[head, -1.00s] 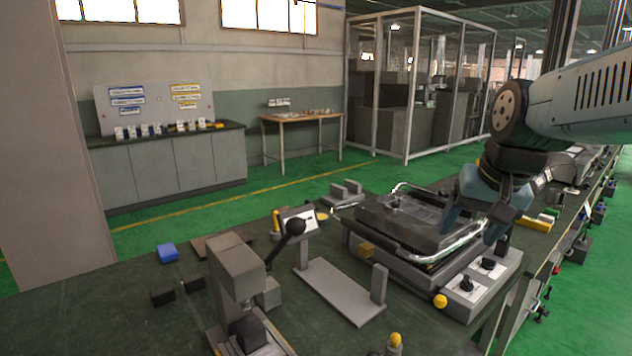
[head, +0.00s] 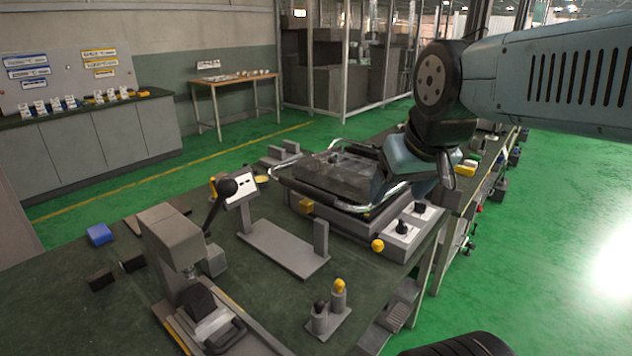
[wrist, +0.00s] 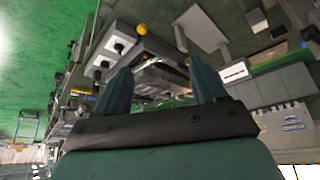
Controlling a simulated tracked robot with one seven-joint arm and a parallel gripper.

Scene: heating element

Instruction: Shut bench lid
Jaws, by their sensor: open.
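The bench unit (head: 375,220) stands on the dark green bench, with a dark grey lid (head: 335,172) on top and a bent chrome bar (head: 300,195) around its front and sides. The lid looks nearly flat, but I cannot tell whether it is fully closed. My gripper (head: 408,180) is at the right end of the lid and covers part of it and of the bar. In the wrist view my gripper (wrist: 160,70) is open, with the unit (wrist: 157,78) beyond and between its two fingers. Contact with the lid or bar cannot be made out.
A lever press (head: 175,245) stands front left, a grey U-shaped bracket (head: 285,248) left of the unit. A yellow knob (head: 377,245) and a switch box (head: 412,228) sit at the unit's front right. A small post block (head: 328,305) is near the bench edge.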

